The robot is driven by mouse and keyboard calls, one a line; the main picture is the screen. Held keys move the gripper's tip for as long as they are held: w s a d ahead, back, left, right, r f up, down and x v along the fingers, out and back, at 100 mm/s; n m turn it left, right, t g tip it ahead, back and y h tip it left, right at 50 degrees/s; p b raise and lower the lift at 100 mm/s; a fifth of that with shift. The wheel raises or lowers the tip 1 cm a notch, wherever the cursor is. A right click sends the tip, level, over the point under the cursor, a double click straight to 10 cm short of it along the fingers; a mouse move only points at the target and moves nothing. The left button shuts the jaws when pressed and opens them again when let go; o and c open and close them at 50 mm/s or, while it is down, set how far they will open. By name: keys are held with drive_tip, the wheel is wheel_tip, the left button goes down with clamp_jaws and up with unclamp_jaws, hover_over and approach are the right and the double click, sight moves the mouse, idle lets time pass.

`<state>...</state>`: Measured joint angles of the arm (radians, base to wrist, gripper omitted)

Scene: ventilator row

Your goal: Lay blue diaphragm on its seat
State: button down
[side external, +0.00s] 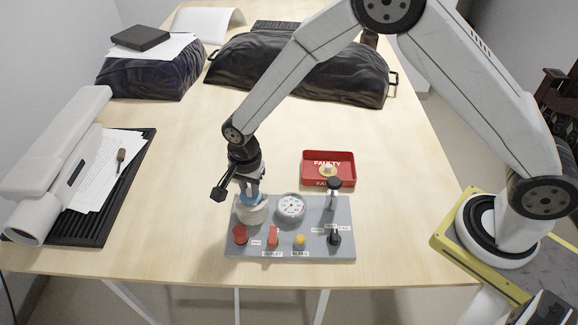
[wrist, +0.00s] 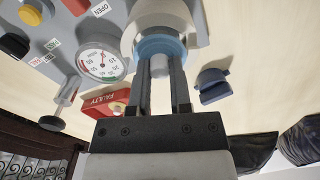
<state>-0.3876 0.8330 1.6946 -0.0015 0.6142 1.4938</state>
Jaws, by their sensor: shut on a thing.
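The blue diaphragm (side external: 250,199) is a round disc just under my gripper (side external: 255,186) in the side view. In the wrist view my gripper (wrist: 163,72) has its fingers on either side of a short grey stub on the blue diaphragm (wrist: 165,46), shut on it. The seat is on the white round housing (side external: 252,214) at the left of the grey panel (side external: 315,216). The diaphragm is at the top of this housing, which also shows behind it in the wrist view (wrist: 140,14). Whether they touch cannot be told, and the disc hides the seat's inside.
A dial gauge (side external: 291,207), red knob (side external: 240,235), red switch (side external: 272,238), yellow button (side external: 300,239) and upright black-topped lever (side external: 334,184) are on the panel. A red tray (side external: 343,182) marked FAULTY lies behind, holding a small pale part.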

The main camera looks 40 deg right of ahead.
sight(250, 190)
drive_tip(key=shift+f, duration=1.4)
idle(1.2)
drive_tip(key=shift+c, duration=2.3)
unclamp_jaws()
drive_tip(key=shift+r, duration=0.1)
drive_tip(key=shift+r, duration=3.4)
